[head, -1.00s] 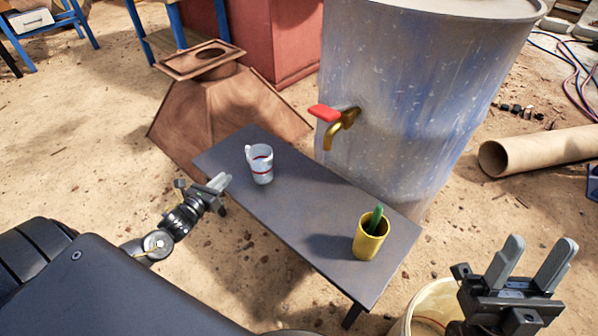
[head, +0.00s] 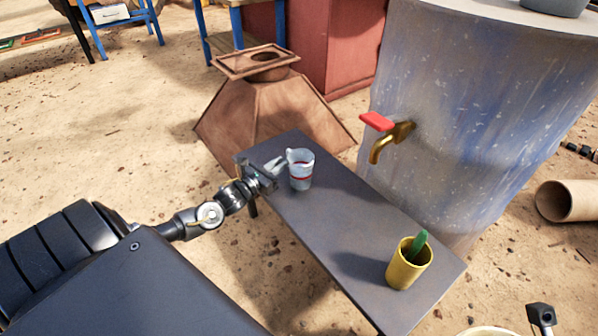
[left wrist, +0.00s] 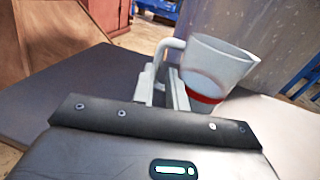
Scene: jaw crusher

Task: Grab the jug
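The jug (head: 301,172), white with a red band, stands upright near the far left end of the dark table (head: 330,217). My left gripper (head: 279,163) is at the jug's left side, by its handle. In the left wrist view the jug (left wrist: 218,68) is large at the right, its handle coming down by the narrowly parted fingers of my left gripper (left wrist: 165,88). The fingers hide the lower handle; whether they press on it is unclear.
A yellow cup (head: 405,270) with a green object in it stands at the table's near end. A large barrel with a red-handled brass tap (head: 392,140) stands behind the table. A brown hopper-like piece (head: 270,110) is behind the far left end. The table's middle is clear.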

